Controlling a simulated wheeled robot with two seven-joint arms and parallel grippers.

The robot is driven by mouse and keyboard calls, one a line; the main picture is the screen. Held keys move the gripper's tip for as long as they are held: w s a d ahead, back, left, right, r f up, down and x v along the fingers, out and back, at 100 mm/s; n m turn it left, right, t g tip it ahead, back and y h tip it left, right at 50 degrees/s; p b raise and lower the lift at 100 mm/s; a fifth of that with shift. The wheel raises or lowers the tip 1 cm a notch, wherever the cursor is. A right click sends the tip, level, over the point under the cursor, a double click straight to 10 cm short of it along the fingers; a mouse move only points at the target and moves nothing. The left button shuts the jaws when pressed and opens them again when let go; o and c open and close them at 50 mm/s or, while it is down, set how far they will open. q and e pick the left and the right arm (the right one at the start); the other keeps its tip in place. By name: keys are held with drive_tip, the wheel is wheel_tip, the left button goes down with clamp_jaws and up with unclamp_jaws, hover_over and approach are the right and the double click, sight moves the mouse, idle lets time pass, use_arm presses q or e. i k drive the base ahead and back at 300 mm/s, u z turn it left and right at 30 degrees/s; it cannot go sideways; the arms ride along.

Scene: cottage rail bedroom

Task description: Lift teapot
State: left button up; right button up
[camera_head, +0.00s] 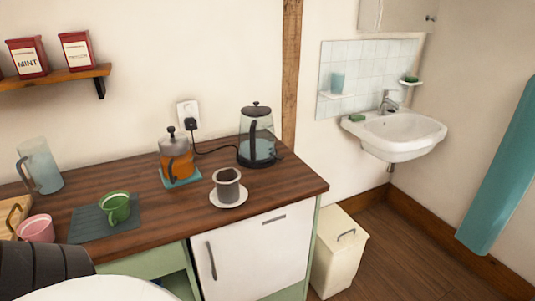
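The teapot (175,158) has a clear body with orange liquid, a metal upper part and a black knob. It stands upright on a teal mat (197,177) on the dark wooden counter, near the wall. Its dark handle faces the front. Neither of my grippers shows in this view. A dark ribbed part and a white rounded surface at the lower left seem to be my own body.
A glass kettle (257,141) with a cord to the wall socket stands right of the teapot. A grey cup on a white saucer (229,205) is in front.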

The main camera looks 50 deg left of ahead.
sight(182, 167)
drive_tip(key=z, duration=1.4)
drive_tip(key=k, duration=1.85)
drive_tip(key=u, duration=1.6)
